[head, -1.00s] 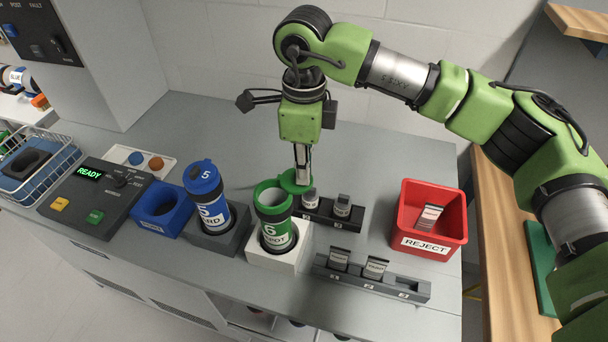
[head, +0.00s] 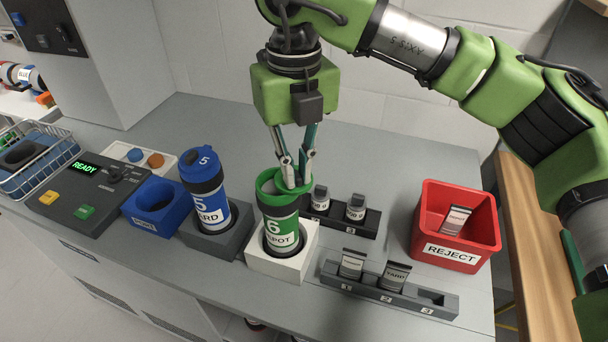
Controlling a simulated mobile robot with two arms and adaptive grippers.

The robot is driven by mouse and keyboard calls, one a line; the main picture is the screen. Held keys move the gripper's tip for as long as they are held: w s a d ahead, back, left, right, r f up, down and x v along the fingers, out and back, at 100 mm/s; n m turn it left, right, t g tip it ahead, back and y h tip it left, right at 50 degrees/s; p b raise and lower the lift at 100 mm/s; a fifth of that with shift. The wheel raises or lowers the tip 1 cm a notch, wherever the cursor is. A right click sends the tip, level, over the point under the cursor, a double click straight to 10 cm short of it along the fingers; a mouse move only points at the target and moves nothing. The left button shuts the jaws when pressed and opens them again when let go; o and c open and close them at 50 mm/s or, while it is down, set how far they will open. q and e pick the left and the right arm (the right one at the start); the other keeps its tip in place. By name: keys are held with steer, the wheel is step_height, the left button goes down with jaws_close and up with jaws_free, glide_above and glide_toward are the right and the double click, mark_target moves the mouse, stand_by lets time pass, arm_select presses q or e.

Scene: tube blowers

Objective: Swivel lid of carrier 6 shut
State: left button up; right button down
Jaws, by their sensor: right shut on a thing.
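Carrier 6 (head: 279,228), a green tube with a white label, stands in a white block holder (head: 277,262) on the counter. Its top shows a green rim with a dark opening partly visible. Its green lid (head: 296,187) is at the right side of the rim, partly hidden by my fingers; I cannot tell how much of the opening it covers. My right gripper (head: 294,182) points down from above with its fingertips at the lid, shut on it. My left gripper is out of view.
Blue carrier 5 (head: 206,194) stands in a grey holder just left of carrier 6. Racks with small vials (head: 356,208) and labelled pieces (head: 393,277) lie to the right, then a red REJECT bin (head: 456,254). A control panel (head: 84,192) reads READY at left.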

steer(key=m, duration=0.1)
steer(key=a+m+b, duration=0.1)
steer(key=m+b, duration=0.1)
steer(key=shift+s+a+f+m, duration=0.15)
steer(key=shift+s+a+m, duration=0.05)
steer(key=shift+a+m, duration=0.1)
steer(key=shift+w+a+m+b, duration=0.1)
steer(key=shift+a+m+b, duration=0.45)
steer(key=shift+m, duration=0.6)
steer(key=shift+a+m+b, duration=0.45)
steer(key=shift+m+b, duration=0.1)
steer(key=shift+m, duration=0.6)
steer(key=c, duration=2.1)
jaws_free()
steer(key=shift+c, duration=0.2)
step_height(320, 180, up, 12)
glide_above(273, 169)
steer(key=s, duration=0.5)
steer(key=shift+w+d+r, duration=0.2)
steer(key=shift+w+d, duration=0.05)
steer(key=shift+d, duration=0.1)
